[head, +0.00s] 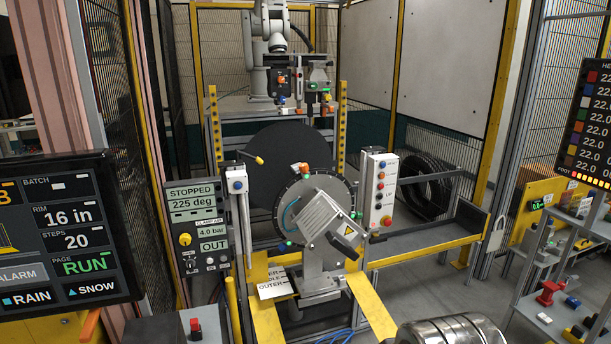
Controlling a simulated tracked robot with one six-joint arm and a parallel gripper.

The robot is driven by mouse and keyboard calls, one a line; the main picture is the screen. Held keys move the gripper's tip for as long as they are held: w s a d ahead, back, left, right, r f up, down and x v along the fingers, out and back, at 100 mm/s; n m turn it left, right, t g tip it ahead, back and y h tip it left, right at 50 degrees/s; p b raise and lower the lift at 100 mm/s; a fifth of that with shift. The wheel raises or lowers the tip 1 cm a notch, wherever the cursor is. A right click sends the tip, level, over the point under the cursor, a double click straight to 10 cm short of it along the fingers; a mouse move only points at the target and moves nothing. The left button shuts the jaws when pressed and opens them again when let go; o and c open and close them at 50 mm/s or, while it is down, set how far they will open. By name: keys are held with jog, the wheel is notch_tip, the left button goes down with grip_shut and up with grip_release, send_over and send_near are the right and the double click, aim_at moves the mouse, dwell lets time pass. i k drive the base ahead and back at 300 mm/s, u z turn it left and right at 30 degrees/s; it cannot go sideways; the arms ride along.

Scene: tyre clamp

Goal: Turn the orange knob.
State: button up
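Several orange parts are in the head view, and I cannot tell for sure which is the task's knob. One small orange part (305,168) sits on the top rim of the round grey clamp disc (289,207). Another orange part (281,78) is on the dark unit at the back, below a white arm. The dark control panel (211,258) at the left of the clamp has a yellow round knob (185,239) and reads STOPPED, 225 deg, 4.0 bar and OUT. I cannot make out my gripper in this view.
Yellow rails (368,306) and a metal rim (452,331) are in front. A large display (65,232) fills the left.

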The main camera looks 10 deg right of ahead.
aim_at(304, 167)
jog(key=k, duration=0.7)
jog(key=u, duration=0.6)
jog(key=i, duration=1.5)
jog(key=z, duration=0.45)
jog(key=i, duration=0.65)
jog(key=z, duration=0.5)
